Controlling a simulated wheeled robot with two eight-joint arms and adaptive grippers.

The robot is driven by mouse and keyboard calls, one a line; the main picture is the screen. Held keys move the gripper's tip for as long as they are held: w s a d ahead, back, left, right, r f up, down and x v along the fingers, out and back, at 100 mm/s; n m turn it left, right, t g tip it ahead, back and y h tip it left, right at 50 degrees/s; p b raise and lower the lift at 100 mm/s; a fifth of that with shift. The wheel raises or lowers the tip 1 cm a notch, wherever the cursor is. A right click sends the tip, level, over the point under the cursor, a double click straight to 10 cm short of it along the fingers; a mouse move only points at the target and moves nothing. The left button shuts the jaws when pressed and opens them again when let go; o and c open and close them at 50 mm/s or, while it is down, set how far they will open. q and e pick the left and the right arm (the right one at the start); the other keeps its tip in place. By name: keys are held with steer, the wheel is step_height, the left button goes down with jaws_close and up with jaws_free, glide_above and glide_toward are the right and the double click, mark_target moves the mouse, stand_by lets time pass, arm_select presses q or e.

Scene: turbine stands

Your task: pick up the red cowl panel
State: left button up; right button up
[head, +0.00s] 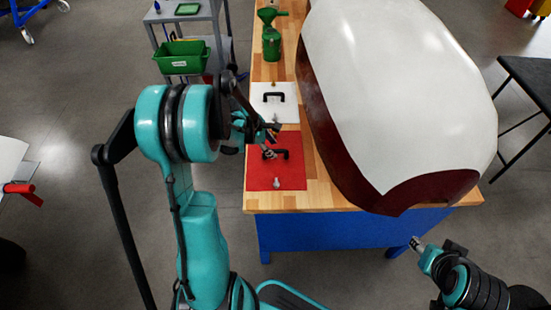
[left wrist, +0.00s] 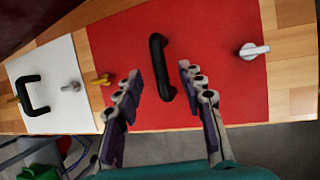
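The red cowl panel (head: 260,180) lies flat at the near left corner of the wooden table, with a black bar handle (head: 282,153) on top. In the left wrist view the red panel (left wrist: 215,28) fills the middle, and its handle (left wrist: 158,62) stands between my open fingers. My left gripper (head: 267,140) is over the panel's far part, partly hidden by its own arm. In the left wrist view the left gripper (left wrist: 160,78) is empty; I cannot tell whether it touches the handle. My right gripper (head: 417,245) is at lower right, off the table.
A white panel (head: 262,105) with a black handle lies just behind the red one. A large white and dark red cowl (head: 400,85) fills the table's right side.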

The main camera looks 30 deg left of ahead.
mark_target(275, 150)
arm_select(q)
steer(key=b+x, duration=0.1)
steer(key=x, duration=0.3)
steer(key=shift+w+d+f, duration=0.1)
steer(key=shift+d+f, duration=0.05)
steer(key=shift+c, duration=0.6)
jaws_close()
steer(key=shift+r, duration=0.2)
step_height(275, 150, up, 9)
steer(key=p, duration=0.3)
steer(key=shift+r, duration=0.5)
steer(key=c, duration=0.7)
jaws_free()
